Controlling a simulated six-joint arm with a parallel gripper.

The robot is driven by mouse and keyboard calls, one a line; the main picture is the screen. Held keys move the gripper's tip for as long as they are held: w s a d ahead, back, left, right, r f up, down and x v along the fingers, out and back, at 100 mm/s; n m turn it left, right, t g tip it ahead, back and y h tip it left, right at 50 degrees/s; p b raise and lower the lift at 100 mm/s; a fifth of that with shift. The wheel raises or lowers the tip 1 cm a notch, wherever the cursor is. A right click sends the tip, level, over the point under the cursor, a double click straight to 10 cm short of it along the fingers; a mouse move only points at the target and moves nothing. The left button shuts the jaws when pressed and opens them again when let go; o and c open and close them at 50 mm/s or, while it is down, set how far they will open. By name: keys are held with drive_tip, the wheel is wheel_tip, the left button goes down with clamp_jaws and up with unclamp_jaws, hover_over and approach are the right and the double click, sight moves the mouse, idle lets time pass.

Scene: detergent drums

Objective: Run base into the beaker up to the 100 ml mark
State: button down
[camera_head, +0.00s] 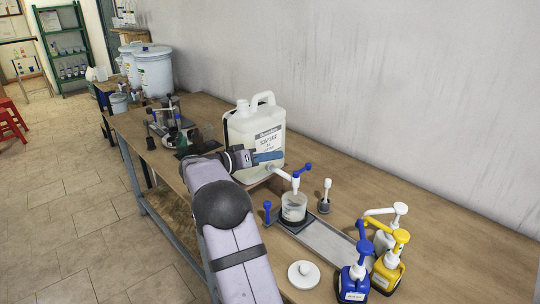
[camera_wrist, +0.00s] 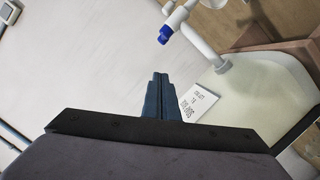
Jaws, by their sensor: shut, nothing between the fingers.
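The white jug (camera_head: 262,122) labelled soap base stands on the bench; its label (camera_wrist: 194,105) shows in the wrist view. A white tap (camera_head: 283,173) with a blue handle (camera_head: 302,169) reaches out from its lower right. The clear beaker (camera_head: 294,207) stands upright under the tap's end on a dark square pad. Its lower part looks pale; the level and marks are too small to read. My gripper (camera_head: 268,157) is in front of the jug, left of the tap handle and apart from it. Its blue fingers (camera_wrist: 160,77) are shut and empty.
A small grey stand (camera_head: 324,197) is right of the beaker. Blue and yellow pump bottles (camera_head: 388,270) stand at the front right, with a round white lid (camera_head: 303,273) nearby. Dark equipment (camera_head: 170,120) and large white drums (camera_head: 152,72) are farther left. The wall runs behind.

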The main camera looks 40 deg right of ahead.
drive_tip(key=p+x, duration=0.1)
drive_tip(key=x, duration=0.2)
drive_tip(key=p+x, duration=0.2)
drive_tip(key=x, duration=0.1)
drive_tip(key=shift+d+r, duration=0.2)
drive_tip(key=shift+d, duration=0.05)
drive_tip(key=s+f+p, duration=0.1)
drive_tip(key=f, duration=0.1)
drive_tip(key=s+f+p, duration=0.1)
drive_tip(key=shift+s+d+f, duration=0.2)
drive_tip(key=shift+f, duration=0.2)
drive_tip(key=shift+f+b, duration=0.2)
drive_tip(key=shift+b, duration=0.2)
